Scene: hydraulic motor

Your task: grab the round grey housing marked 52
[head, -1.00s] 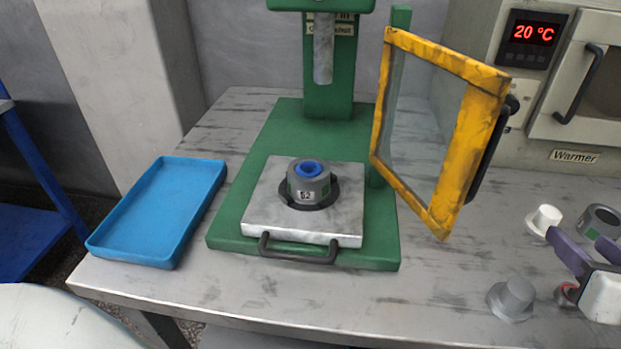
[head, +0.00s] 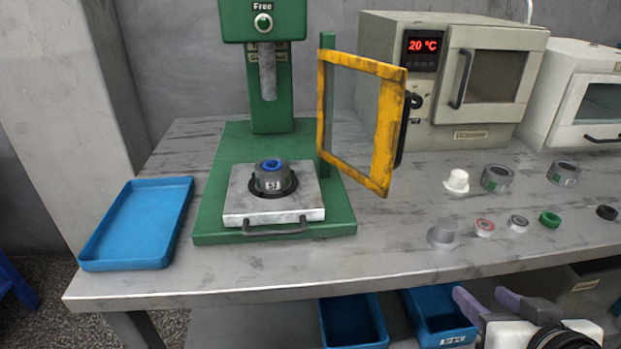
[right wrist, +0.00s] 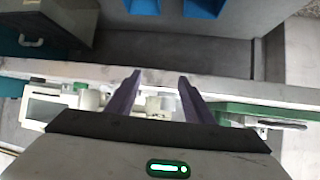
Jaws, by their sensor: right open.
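The round grey housing (head: 272,182) with a blue ring on top sits upright in a dark seat on the press's metal plate (head: 300,207). Its small label faces me; the number is hard to read now. My right gripper (head: 484,298) is low at the right, in front of the table's front edge, well away from the housing. In the right wrist view its two purple fingers (right wrist: 158,80) are spread with nothing between them. My left gripper is in neither current view.
The green press (head: 205,222) has a yellow-framed guard (head: 384,135) swung out to the right. A blue tray (head: 137,222) lies at the left. Grey rings (head: 497,178) and other small parts stand at the right, before a warmer (head: 480,132). Blue bins (head: 352,325) sit below.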

